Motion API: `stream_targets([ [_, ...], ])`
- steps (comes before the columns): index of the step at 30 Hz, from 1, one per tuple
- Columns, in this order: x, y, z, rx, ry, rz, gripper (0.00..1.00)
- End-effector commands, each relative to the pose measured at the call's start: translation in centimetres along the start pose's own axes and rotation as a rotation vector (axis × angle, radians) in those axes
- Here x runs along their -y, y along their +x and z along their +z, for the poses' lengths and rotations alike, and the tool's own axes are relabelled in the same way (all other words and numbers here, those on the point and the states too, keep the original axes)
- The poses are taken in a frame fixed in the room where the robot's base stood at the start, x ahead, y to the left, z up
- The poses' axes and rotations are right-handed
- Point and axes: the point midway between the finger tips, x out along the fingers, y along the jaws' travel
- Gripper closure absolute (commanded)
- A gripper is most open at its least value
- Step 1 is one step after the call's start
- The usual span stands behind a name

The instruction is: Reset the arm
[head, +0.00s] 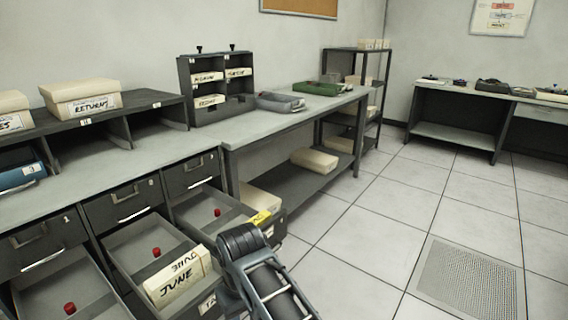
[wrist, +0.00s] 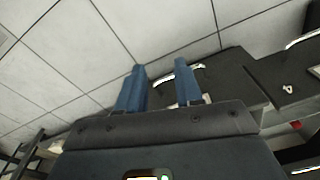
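My arm (head: 262,270) reaches up from the bottom middle of the head view, in front of the open drawers. My gripper (wrist: 160,85) shows in the wrist view with two blue fingers set apart and nothing between them. Floor tiles and a dark drawer unit lie beyond the fingers. The fingertips cannot be made out in the head view.
Open drawers hold red knobs; one holds a block of cards marked JUNE (head: 178,283). A bench (head: 290,122) carries a card rack (head: 216,85) and trays. The tiled floor (head: 370,235) at right is clear around a grate (head: 468,280).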

Motion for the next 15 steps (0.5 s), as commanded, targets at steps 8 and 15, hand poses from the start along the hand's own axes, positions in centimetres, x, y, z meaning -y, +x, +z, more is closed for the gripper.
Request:
stream_targets([
  [8,0.1,4.5,3.5,-0.092,0.041,-0.028,0.65],
  [15,0.3,9.5,9.5,-0.247,0.122,-0.054,0.65],
])
